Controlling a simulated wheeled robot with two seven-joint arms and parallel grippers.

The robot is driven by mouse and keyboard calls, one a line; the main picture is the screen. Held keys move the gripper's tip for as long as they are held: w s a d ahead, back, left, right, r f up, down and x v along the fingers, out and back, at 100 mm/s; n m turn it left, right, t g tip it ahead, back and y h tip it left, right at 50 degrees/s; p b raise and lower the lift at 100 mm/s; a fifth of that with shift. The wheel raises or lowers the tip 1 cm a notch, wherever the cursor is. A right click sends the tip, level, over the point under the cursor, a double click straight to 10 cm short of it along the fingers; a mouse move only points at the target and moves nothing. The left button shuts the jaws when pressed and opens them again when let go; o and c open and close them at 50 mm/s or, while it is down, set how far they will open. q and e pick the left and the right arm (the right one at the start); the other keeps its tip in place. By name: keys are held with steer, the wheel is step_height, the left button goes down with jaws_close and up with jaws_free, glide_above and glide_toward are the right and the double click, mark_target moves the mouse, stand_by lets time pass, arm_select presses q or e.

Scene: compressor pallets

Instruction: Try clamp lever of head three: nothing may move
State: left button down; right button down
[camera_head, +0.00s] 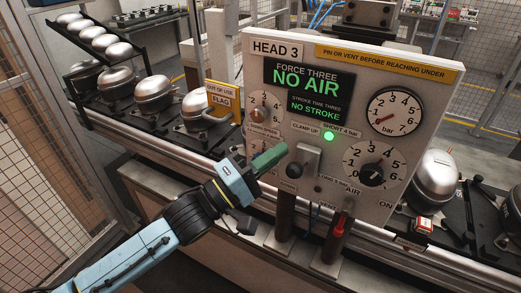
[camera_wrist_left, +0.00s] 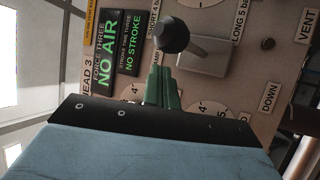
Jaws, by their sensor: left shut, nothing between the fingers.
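The grey panel of head three (camera_head: 300,52) faces me, its screens reading NO AIR and NO STROKE. The clamp lever's black ball knob (camera_head: 294,170) sticks out from a pale plate (camera_head: 309,160) below the CLAMP UP label. In the left wrist view the knob (camera_wrist_left: 171,35) is on a grey rod, just beyond my fingertips. My left gripper (camera_head: 270,156) has green fingers, shut and empty, beside the knob at its upper left. The fingers show in the left wrist view (camera_wrist_left: 162,84); whether they touch the knob I cannot tell. My right gripper is out of view.
A green lamp (camera_head: 329,136) is lit near the SHORT 4 bar label. A black selector knob (camera_head: 372,175) and a round gauge (camera_head: 394,111) are on the panel's right. A yellow flag (camera_head: 222,99) and silver compressors (camera_head: 153,92) stand left; another compressor (camera_head: 435,176) stands right.

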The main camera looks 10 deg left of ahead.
arm_select(q)
steer(key=shift+s+d+f, duration=0.1)
steer(key=shift+s+d, duration=0.15)
steer(key=shift+s, duration=0.2)
steer(key=shift+s+d+f, duration=0.1)
steer(key=shift+s+d, duration=0.1)
steer(key=shift+s, duration=0.25)
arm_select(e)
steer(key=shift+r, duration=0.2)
